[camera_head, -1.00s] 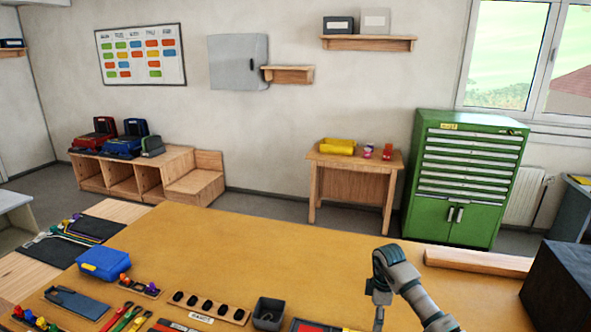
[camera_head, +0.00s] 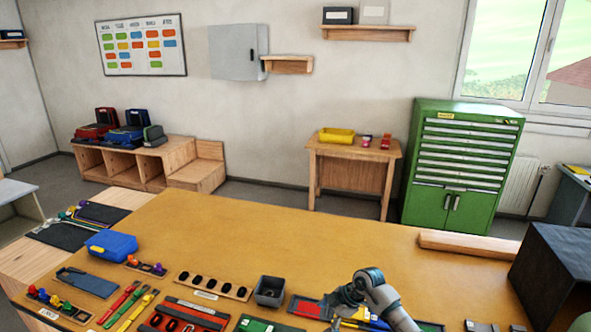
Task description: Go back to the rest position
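My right arm comes in from the bottom edge, right of centre, and bends to the left over the orange-brown worktable (camera_head: 290,235). Its grey end with the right gripper (camera_head: 338,318) points down near the bottom edge, over the area beside a red-and-black tray (camera_head: 307,307). The fingers are too small and partly cut off, so I cannot tell whether they are open or hold anything. My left arm and gripper are not in view.
On the table are a blue box (camera_head: 111,244), a strip with black round pieces (camera_head: 213,285), a small grey bin (camera_head: 269,291) and several tools at the left front. A wooden beam (camera_head: 470,247) and a dark box (camera_head: 556,275) stand right. The table's middle back is clear.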

